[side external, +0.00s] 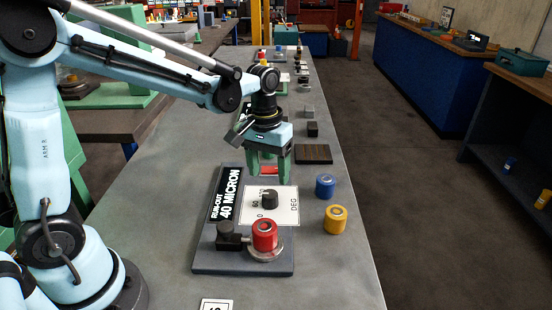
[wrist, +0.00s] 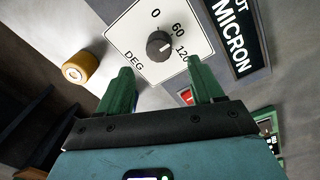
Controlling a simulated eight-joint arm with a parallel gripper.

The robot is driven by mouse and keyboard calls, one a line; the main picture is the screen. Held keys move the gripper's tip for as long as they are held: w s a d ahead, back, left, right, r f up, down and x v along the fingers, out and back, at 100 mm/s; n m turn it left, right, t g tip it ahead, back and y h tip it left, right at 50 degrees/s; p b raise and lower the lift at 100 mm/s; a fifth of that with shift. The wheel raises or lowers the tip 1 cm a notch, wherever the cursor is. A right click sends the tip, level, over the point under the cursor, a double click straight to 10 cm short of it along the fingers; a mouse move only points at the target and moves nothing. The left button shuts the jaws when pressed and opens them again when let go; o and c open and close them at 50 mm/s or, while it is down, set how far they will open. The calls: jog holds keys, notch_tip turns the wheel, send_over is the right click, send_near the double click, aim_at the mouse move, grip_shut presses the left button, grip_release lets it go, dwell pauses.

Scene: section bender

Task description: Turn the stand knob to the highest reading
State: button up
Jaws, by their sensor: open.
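The black stand knob (side external: 269,200) sits on a white dial plate (side external: 287,212) marked 0, 60, 120 and DEG. In the wrist view the knob (wrist: 159,46) lies just beyond the fingertips, between their lines. A small pale mark shows on the knob, but I cannot tell its exact reading. The dial plate is on a dark grey stand base (side external: 215,262) with a "RUN-OUT 40 MICRON" label (side external: 226,195). My gripper (side external: 270,173) is open, with green fingers pointing down above the far side of the dial. The fingers (wrist: 158,76) appear apart from the knob, with nothing between them.
A red cylinder (side external: 264,235) stands on the near end of the base beside a black fitting (side external: 228,234). Blue (side external: 325,186) and yellow (side external: 335,219) cylinders stand to the right. A dark ribbed block (side external: 314,154) lies behind. The near bench top (side external: 150,235) is mostly clear.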

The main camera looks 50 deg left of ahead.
jog(key=shift+a+r, duration=0.15)
jog(key=shift+r, duration=2.55)
jog(key=m+t, duration=0.4)
jog(key=t, duration=0.3)
send_near(265, 194)
jog(key=shift+y, duration=0.3)
jog(key=v, duration=0.4)
jog(key=shift+s+a+r, duration=0.25)
jog(key=shift+a, duration=0.05)
